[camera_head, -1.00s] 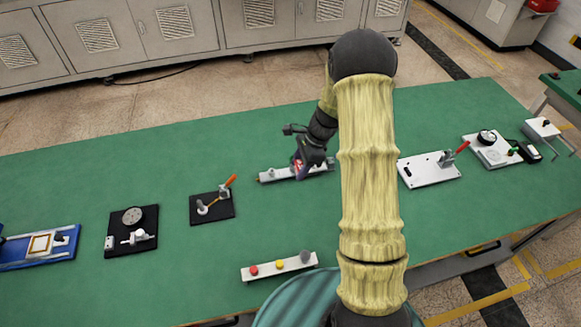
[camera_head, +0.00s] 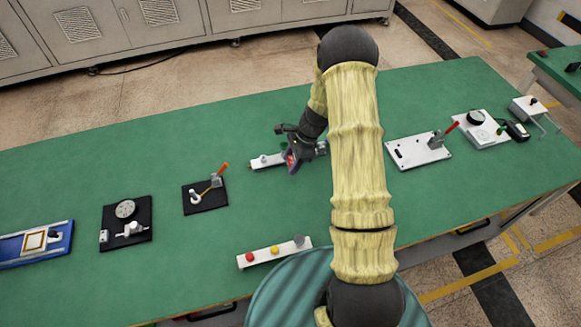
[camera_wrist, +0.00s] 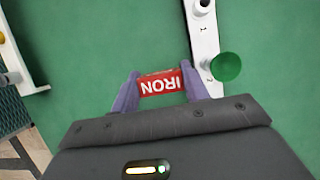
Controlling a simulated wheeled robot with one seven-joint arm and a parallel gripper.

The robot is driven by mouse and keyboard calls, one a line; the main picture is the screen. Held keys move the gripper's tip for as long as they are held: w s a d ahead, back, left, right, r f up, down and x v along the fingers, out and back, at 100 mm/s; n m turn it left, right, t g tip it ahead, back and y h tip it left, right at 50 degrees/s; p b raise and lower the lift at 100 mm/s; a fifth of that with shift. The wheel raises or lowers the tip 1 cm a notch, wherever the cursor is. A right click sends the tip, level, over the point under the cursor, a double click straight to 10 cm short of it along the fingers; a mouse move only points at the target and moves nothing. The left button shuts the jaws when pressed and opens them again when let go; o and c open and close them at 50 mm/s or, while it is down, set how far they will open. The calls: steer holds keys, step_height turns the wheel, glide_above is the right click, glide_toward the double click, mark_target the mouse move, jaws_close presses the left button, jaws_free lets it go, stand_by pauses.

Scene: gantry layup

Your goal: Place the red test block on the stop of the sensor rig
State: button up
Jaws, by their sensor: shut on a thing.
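A round green disc (camera_wrist: 226,67) sits at the rail's right side. In the head view, my gripper (camera_head: 291,163) is at the near side of the rig (camera_head: 262,163) and hides part of it. I cannot make out the stop.
A white strip with red, yellow and grey knobs (camera_head: 262,257) lies at the near edge. Black plates with fittings (camera_head: 190,187) stand left. A white plate with a red-handled clamp (camera_head: 408,157) stands right.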

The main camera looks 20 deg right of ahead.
steer(key=shift+a+r, duration=0.1)
steer(key=shift+a, duration=0.1)
steer(key=shift+f, duration=0.2)
step_height(320, 180, down, 3)
steer(key=shift+a+f+p, duration=0.1)
steer(key=shift+a+p, duration=0.05)
steer(key=shift+p, duration=0.2)
steer(key=shift+f, duration=0.35)
steer(key=shift+f, duration=0.1)
steer(key=o, duration=1.2)
steer(key=b+v, duration=0.2)
steer(key=v, duration=1)
